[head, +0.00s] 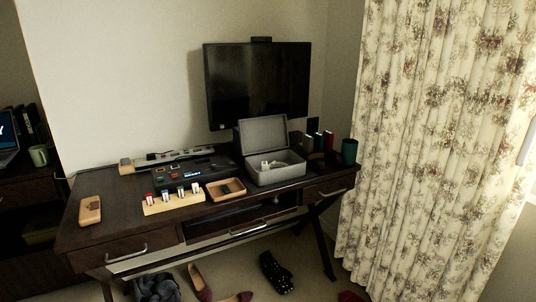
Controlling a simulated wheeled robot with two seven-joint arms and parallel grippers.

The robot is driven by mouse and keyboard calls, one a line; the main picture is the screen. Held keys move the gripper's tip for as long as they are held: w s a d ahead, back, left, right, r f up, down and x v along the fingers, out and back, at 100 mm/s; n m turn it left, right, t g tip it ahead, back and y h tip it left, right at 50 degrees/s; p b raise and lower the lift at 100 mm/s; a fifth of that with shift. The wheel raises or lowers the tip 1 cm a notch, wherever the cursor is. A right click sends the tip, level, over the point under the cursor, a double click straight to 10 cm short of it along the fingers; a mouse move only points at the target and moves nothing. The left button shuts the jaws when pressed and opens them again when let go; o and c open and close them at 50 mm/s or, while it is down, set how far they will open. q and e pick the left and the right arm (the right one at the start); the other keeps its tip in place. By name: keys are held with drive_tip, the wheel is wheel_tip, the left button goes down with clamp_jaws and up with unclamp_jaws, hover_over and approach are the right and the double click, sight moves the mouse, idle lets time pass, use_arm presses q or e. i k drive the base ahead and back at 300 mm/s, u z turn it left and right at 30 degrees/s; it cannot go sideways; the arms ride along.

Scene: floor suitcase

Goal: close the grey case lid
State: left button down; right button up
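The grey case (274,174) stands on the right part of the dark desk, with small white items inside it. Its lid (263,133) is open and stands nearly upright at the back of the case, below the wall screen. Neither of my grippers is in the head view, and nothing touches the case or lid.
The desk (120,206) also holds a wooden tray (226,190), a wooden rack of small bottles (174,203), a black device (192,174), a tan object (90,211) and a green cup (349,151). Shoes (200,283) lie on the floor. A curtain (430,150) hangs at right.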

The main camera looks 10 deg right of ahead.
sight(266, 133)
drive_tip(key=u, duration=0.85)
drive_tip(key=i, duration=1.6)
drive_tip(key=z, duration=1.9)
